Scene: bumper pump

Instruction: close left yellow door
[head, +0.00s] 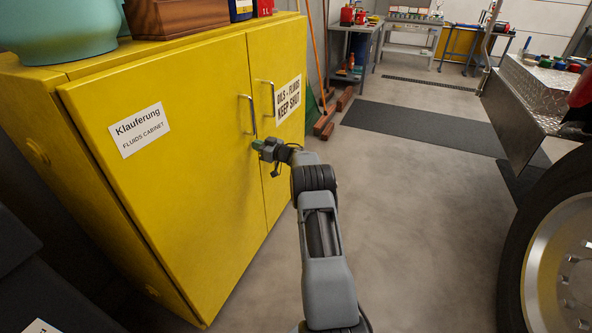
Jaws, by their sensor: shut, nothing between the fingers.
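The yellow cabinet's left door (170,190) fills the left of the head view. It carries a white "Klauferung / Fluids Cabinet" label (138,130) and a metal bar handle (250,115) near its right edge. The left door looks about flush with the right door (283,150); I cannot tell whether a small gap stays at the seam. My gripper (257,145) is shut and empty. Its fingertips are at the left door's right edge, just below the handle; I cannot tell whether they touch the door.
A teal pot (62,30) and a wooden box (175,17) stand on the cabinet. A large vehicle wheel (555,240) is at the right. The concrete floor (420,210) between cabinet and wheel is clear.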

